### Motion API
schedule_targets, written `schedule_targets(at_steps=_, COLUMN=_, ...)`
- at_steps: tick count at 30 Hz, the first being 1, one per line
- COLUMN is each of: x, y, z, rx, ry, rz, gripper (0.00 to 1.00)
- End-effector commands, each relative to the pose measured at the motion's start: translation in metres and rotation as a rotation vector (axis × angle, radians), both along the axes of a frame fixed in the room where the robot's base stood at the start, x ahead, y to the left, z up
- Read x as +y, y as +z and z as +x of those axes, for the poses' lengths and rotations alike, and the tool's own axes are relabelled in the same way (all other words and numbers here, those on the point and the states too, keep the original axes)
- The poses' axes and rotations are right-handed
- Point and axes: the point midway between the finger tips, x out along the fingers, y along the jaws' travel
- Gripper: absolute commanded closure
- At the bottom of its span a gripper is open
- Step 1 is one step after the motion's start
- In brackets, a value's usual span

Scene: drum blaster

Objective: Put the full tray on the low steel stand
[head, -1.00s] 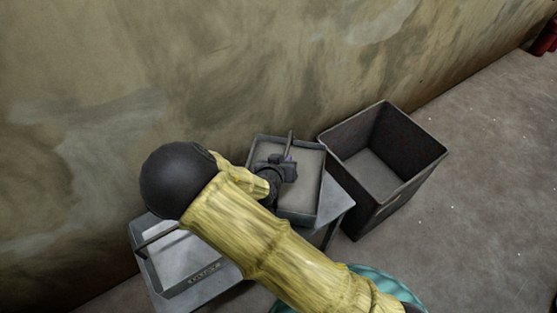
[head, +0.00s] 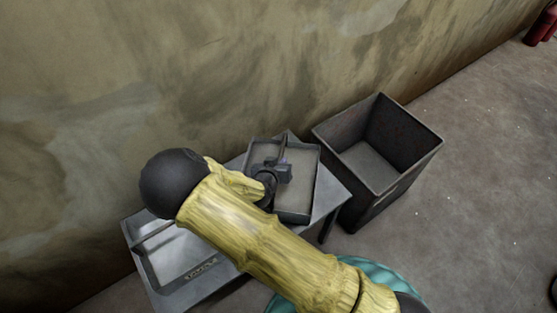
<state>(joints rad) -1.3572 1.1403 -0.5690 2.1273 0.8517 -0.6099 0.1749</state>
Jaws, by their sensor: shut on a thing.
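A grey metal tray (head: 297,210) filled with flat grey-beige material is at the right end of the low steel stand (head: 331,197). My gripper (head: 284,168) is shut on the tray's dark upright handle (head: 283,146), over the middle of the filling. The tray looks level. I cannot tell whether its underside touches the stand top or hangs just above it. The stand's back corner shows behind the tray. My arm hides the tray's near left side and the middle of the stand.
A dark, open, empty-looking bin (head: 388,197) stands close on the right. The wall runs behind. Floor is clear farther right; a red object (head: 541,27) stands far off.

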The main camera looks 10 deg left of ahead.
Motion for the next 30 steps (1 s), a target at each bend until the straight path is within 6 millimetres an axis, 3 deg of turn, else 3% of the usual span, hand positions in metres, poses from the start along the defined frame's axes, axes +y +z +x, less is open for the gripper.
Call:
schedule_targets(at_steps=4, x=0.000, y=0.002, z=0.001, rx=-0.005, ry=-0.001, rz=0.002, gripper=1.00)
schedule_targets(at_steps=5, x=0.000, y=-0.001, z=0.000, rx=0.000, ry=0.000, rz=0.000, gripper=0.86)
schedule_targets(at_steps=8, x=0.000, y=-0.001, z=0.000, rx=0.000, ry=0.000, rz=0.000, gripper=0.66)
schedule_targets(at_steps=20, x=0.001, y=0.003, z=-0.004, rx=0.000, ry=0.001, rz=0.001, gripper=0.66)
schedule_targets(at_steps=30, x=0.005, y=0.032, z=-0.050, rx=0.001, ry=0.004, rz=0.001, gripper=0.66)
